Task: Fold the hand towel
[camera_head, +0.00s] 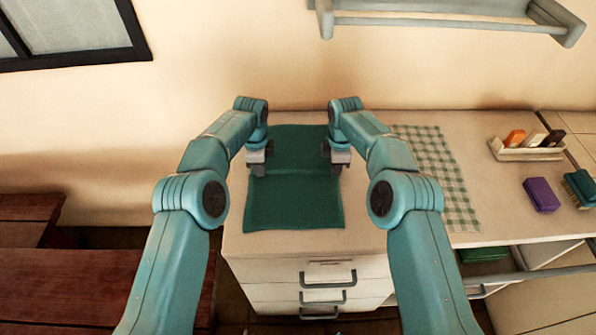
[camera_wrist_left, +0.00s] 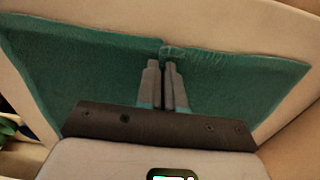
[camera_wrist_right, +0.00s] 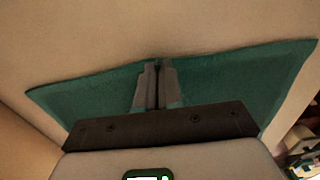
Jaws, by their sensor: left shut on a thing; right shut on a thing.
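The green hand towel (camera_head: 293,203) lies on the light top of the drawer cabinet, spread out with a crease across its middle. My left gripper (camera_head: 258,170) is at the towel's left edge near that crease, shut on the towel; the left wrist view shows its fingers closed on the cloth (camera_wrist_left: 95,75), which bunches slightly at the tips. My right gripper (camera_head: 339,166) is at the towel's right edge, level with the left one, also shut on the towel; the right wrist view shows the cloth (camera_wrist_right: 85,98) on both sides of its closed fingers.
A green checked cloth (camera_head: 440,180) lies to the right. Beyond it are a tray (camera_head: 528,154) with small coloured items, a purple block (camera_head: 541,194) and a brush (camera_head: 580,187). A wall rack (camera_head: 440,20) hangs above. A wooden bench (camera_head: 100,265) stands at left.

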